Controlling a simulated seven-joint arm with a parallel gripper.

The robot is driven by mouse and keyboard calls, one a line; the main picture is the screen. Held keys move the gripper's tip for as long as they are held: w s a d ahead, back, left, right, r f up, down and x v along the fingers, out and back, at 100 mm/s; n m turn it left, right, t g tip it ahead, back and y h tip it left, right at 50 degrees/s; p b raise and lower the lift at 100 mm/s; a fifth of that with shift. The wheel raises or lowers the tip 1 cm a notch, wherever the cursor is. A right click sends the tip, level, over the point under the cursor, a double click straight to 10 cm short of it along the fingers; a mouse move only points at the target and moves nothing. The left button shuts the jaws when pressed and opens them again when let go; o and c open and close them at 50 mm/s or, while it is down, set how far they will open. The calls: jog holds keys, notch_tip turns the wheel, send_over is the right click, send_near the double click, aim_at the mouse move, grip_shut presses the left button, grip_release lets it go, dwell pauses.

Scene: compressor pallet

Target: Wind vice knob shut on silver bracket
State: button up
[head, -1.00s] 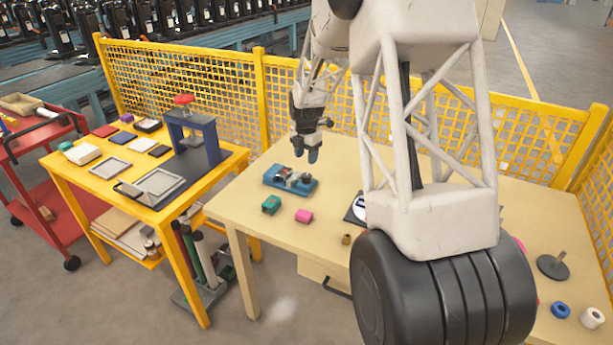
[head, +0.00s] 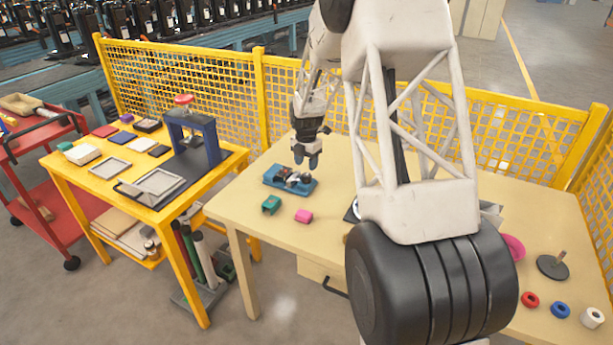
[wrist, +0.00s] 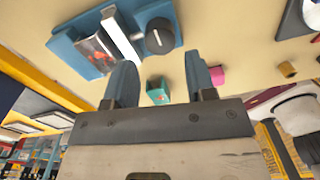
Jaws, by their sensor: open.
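The blue vice (head: 276,180) lies on the beige table, and it also shows at the top of the wrist view (wrist: 67,52). Its round dark knob (wrist: 159,37) has a white line across its face. A shiny silver bracket (wrist: 98,52) appears to sit in the vice beside a pale bar (wrist: 121,38); whether it is clamped, I cannot tell. My gripper (head: 306,159) is open and empty, just above and behind the vice's knob end. In the wrist view my gripper's blue fingers (wrist: 160,75) are spread apart, with the knob beyond them and not touched.
A green block (head: 271,204) and a pink block (head: 303,216) lie in front of the vice. Red (head: 530,299), blue (head: 560,310) and white (head: 592,317) rings lie at the right. A yellow mesh fence (head: 190,80) runs behind. My arm hides the table's middle.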

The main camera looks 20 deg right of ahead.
aim_at(307, 175)
jog(key=shift+f, duration=2.95)
jog(key=c, duration=0.6)
jog(key=shift+c, duration=0.2)
